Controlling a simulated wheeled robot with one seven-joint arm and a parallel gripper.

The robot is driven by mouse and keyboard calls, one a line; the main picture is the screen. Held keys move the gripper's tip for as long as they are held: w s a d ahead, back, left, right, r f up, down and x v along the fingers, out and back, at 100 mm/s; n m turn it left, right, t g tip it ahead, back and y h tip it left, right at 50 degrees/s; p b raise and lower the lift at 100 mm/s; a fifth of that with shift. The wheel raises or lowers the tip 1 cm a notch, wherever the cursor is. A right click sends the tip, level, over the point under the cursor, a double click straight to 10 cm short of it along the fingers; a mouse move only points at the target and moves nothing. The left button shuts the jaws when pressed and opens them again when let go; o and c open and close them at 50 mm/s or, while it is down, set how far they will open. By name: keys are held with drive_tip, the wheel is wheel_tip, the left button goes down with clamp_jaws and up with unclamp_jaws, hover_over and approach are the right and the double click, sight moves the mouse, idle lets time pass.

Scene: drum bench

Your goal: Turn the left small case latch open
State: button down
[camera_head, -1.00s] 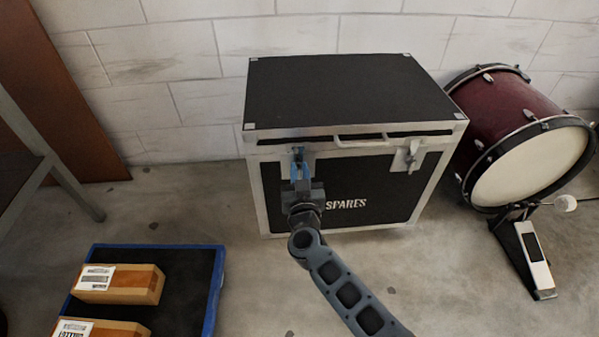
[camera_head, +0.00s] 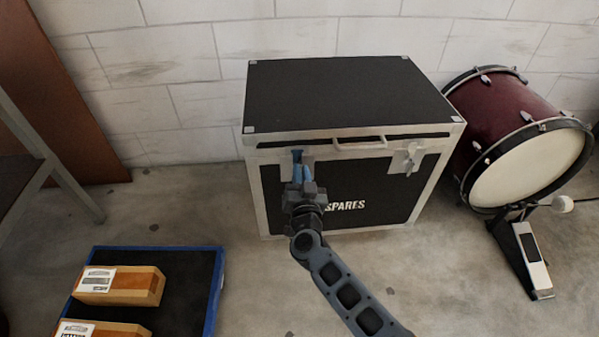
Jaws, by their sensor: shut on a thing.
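The black case (camera_head: 380,202) with silver edges and the word SPARES on its front stands on the floor, lid closed. Its left latch (camera_head: 309,157) is at the upper left of the front, mostly hidden behind my gripper. My gripper (camera_head: 300,160) is at that latch, with its blue fingertips up against the case front. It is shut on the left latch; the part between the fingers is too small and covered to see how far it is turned. The right latch (camera_head: 407,158) shows in full on the front, upright.
A lid handle (camera_head: 360,145) sits between the latches. A dark red bass drum (camera_head: 520,140) with a pedal (camera_head: 531,258) stands close on the right. Bare floor lies in front of the case.

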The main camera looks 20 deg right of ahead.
drive_tip(key=m, duration=0.2)
drive_tip(key=f+m, duration=0.1)
drive_tip(key=shift+s+d+m, duration=0.15)
drive_tip(key=shift+s+m, duration=0.1)
drive_tip(key=shift+m, duration=0.05)
drive_tip(key=shift+s+d+f+m+b, duration=0.1)
drive_tip(key=shift+f+m+b, duration=0.25)
drive_tip(key=shift+m, duration=1.3)
drive_tip(key=shift+w+d+f+m+b, duration=0.15)
drive_tip(key=shift+m+b, duration=0.25)
drive_tip(key=shift+m, duration=1.3)
drive_tip(key=shift+s+a+f+m+b, duration=0.15)
drive_tip(key=shift+f+m+b, duration=0.25)
drive_tip(key=shift+m, duration=1.25)
drive_tip(key=shift+r, duration=0.1)
drive_tip(key=c, duration=1.3)
unclamp_jaws()
drive_tip(key=shift+c, duration=0.2)
drive_tip(key=shift+o, duration=0.9)
drive_tip(key=shift+d+r, duration=0.15)
drive_tip(key=shift+d, duration=0.05)
